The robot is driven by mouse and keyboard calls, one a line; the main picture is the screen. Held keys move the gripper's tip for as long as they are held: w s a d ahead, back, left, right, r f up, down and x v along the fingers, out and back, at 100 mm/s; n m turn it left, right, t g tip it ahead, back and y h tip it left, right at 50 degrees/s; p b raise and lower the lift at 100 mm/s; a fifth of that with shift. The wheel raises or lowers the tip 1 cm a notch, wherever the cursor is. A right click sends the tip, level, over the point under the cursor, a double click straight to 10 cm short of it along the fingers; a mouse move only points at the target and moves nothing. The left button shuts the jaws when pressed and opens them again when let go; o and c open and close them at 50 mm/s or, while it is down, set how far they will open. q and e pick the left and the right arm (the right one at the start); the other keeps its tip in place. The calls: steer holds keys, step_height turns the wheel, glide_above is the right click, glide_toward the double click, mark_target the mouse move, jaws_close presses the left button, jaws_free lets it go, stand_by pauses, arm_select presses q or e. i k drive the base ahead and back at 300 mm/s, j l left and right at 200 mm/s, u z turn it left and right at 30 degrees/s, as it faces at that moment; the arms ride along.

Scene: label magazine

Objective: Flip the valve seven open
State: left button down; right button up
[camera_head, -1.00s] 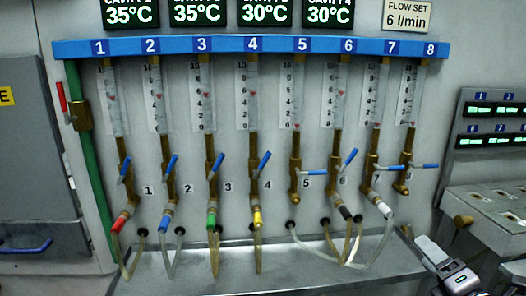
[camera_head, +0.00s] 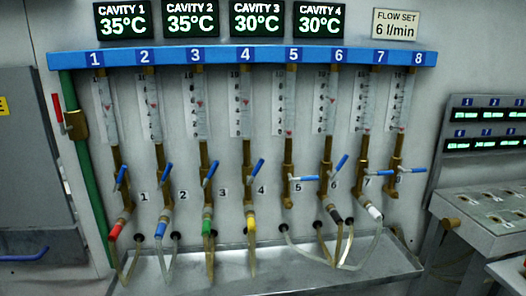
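Valve seven (camera_head: 364,178) is a brass valve below the flow tube marked 7, on the right part of the panel. Its blue lever (camera_head: 380,171) lies about level and points right, across the pipe. A white-collared hose (camera_head: 375,213) hangs from its lower end. The red float in flow tube seven (camera_head: 366,110) sits near the bottom. Neither of my grippers is in view.
Valve eight (camera_head: 396,178) stands close on the right, its blue lever also level. Valve six (camera_head: 327,180) on the left has a raised lever. Valve five's lever (camera_head: 303,178) is level. A metal trough (camera_head: 250,277) runs below. A grey bench (camera_head: 490,220) stands at right.

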mark_target(389, 172)
steer(key=i+l+z, duration=0.25)
steer(key=z, duration=0.15)
steer(key=i+l+z, duration=0.1)
steer(key=i+z, duration=0.35)
steer(key=l, duration=0.85)
steer(key=i+l, duration=0.1)
steer(key=l, duration=0.75)
